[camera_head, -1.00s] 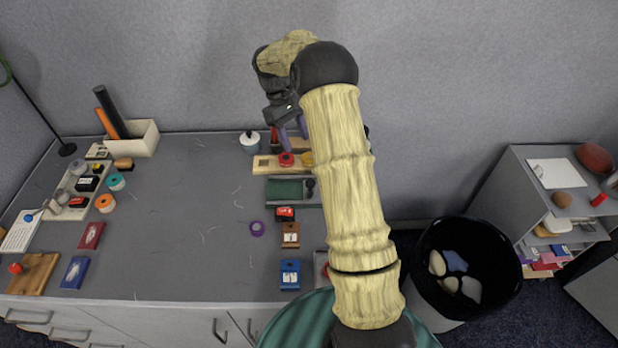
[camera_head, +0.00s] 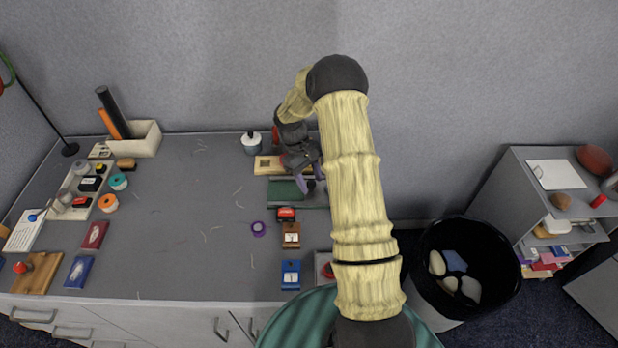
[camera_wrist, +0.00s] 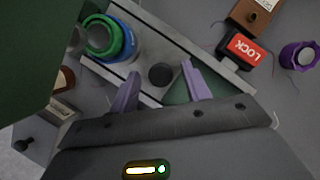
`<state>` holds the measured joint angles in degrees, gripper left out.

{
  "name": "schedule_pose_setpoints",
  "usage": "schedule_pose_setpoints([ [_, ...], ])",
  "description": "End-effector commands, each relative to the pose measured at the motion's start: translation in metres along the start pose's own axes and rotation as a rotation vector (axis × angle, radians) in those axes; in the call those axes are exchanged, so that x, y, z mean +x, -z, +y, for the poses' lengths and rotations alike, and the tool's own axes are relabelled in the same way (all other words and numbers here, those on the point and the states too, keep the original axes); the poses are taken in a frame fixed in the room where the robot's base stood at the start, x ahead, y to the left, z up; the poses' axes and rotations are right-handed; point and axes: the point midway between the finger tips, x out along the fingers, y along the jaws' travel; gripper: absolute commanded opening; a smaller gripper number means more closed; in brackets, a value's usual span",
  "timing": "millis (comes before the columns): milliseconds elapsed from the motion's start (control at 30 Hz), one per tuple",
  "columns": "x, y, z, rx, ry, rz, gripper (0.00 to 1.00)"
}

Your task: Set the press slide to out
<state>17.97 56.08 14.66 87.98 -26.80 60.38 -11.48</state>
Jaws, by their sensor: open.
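The press slide appears to be the flat grey piece with a green panel (camera_head: 284,190) and a black knob (camera_wrist: 162,75). In the head view my gripper (camera_head: 311,181) hangs pointing down at the right end of this piece and partly covers it. In the wrist view my gripper (camera_wrist: 160,70) is open with two purple fingers. The black knob shows between and just beyond the fingertips; I cannot tell whether they touch it. A green patch (camera_wrist: 178,93) of the panel shows near the right finger.
A red LOCK block (camera_wrist: 243,50) and a purple ring (camera_wrist: 300,56) lie near the slide. A blue-green cylinder (camera_wrist: 111,40) stands close to the left finger. Brown (camera_head: 291,236) and blue (camera_head: 290,274) blocks sit in front. The table's middle left is mostly clear.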

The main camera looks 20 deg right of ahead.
Motion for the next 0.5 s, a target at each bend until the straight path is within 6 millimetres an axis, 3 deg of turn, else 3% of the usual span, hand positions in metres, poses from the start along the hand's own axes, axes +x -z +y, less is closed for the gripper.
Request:
schedule_pose_setpoints([
  [167,-0.0001,0.0001,-0.0001,0.000,0.000,0.000,0.48],
  [400,-0.0005,0.0004,-0.0003,0.000,-0.001,0.000,0.01],
  [500,-0.0006,0.0004,-0.0002,0.000,-0.001,0.001,0.00],
])
